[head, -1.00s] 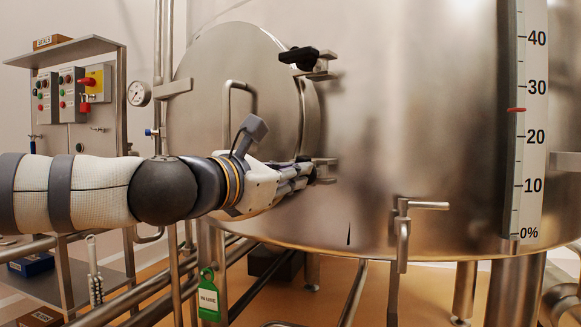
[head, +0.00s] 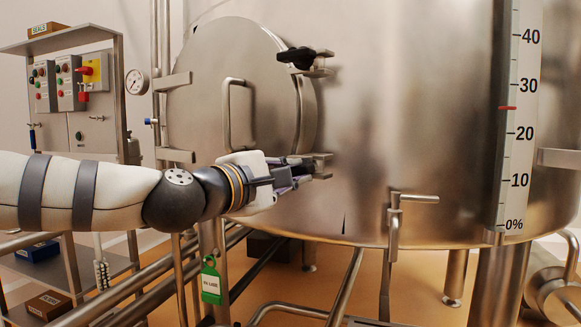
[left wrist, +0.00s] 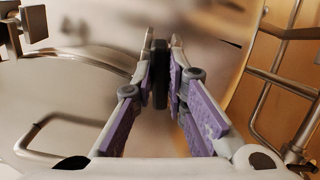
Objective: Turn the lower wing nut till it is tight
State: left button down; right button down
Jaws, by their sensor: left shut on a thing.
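The round hatch door (head: 210,90) sits closed against the steel hopper wall. The lower wing nut (left wrist: 160,75) is a dark piece at the lower right of the hatch rim, by a metal bracket (head: 322,163). My left gripper (head: 302,168) reaches it from the left and is shut on it. In the left wrist view the fingers (left wrist: 162,80) press on it from both sides, and it stands edge-on between them. In the head view the fingers hide most of the lower nut. The black upper wing nut (head: 297,57) lies across its bracket. My right gripper is out of view.
A bent door handle (head: 230,110) stands out from the hatch. A valve lever (head: 413,198) is to the right, below the nut's height. A control panel (head: 70,85) stands on the left. A green tag (head: 211,284) hangs below my left arm.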

pick_arm(q)
jog(key=shift+m+p, duration=0.3)
jog(key=shift+m, duration=1.2)
jog(key=c, duration=1.6)
grip_release()
jog(key=shift+f, duration=0.1)
jog(key=v, duration=1.2)
